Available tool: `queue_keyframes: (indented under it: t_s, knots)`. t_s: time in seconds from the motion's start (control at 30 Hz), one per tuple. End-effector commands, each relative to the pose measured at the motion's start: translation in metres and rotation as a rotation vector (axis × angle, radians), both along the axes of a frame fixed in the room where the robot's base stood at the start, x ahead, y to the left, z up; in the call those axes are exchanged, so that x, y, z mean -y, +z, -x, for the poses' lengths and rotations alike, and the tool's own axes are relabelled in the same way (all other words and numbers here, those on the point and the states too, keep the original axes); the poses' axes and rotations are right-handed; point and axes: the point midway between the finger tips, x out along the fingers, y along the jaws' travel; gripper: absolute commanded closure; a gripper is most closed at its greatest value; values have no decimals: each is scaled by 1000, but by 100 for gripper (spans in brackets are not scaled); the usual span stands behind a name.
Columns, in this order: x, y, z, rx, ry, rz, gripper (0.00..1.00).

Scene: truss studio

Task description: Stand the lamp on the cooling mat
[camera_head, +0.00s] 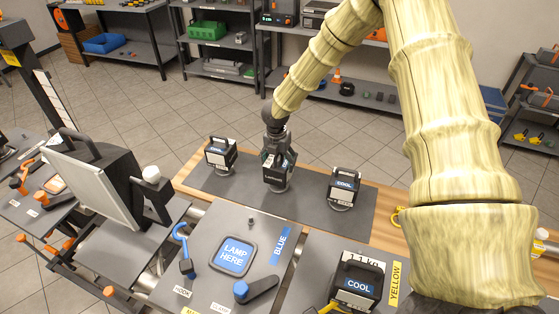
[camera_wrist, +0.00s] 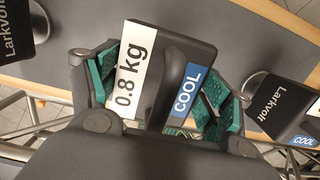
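A dark box-shaped lamp with a top handle and a blue COOL label stands under my gripper (camera_head: 279,158). In the wrist view this lamp (camera_wrist: 140,75) also shows a white 0.8 kg label. The green finger pads of my gripper (camera_wrist: 160,90) are apart on either side of it, their inner faces visible; the gripper looks open. In the head view the gripper hides most of this lamp. The lamp's round base rests on, or very close to, the dark grey mat (camera_head: 308,205). Similar COOL lamps stand at the mat's left (camera_head: 220,153) and right (camera_head: 343,186).
In front are a blue LAMP HERE pad (camera_head: 235,256), a blue hook (camera_head: 181,240), a blue-knobbed clamp (camera_head: 256,288) and another COOL lamp (camera_head: 359,284) labelled 1.1 kg. A tilted panel (camera_head: 95,185) stands left. Shelves line the back. Bare mat lies between the lamps.

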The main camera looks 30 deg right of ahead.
Motion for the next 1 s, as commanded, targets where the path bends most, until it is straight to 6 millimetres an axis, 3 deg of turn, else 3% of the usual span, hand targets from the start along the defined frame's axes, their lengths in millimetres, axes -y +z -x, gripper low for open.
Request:
queue_keyframes:
  t_s: [0.03, 0.1, 0.63, 1.0]
  knots:
    - [0, 0, 0, 0, 0, 0, 13]
    - [0, 0, 0, 0, 0, 0, 0]
    - [0, 6, 0, 1, -1, -1, 0]
    - [-4, 50, 3, 4, -1, -2, 0]
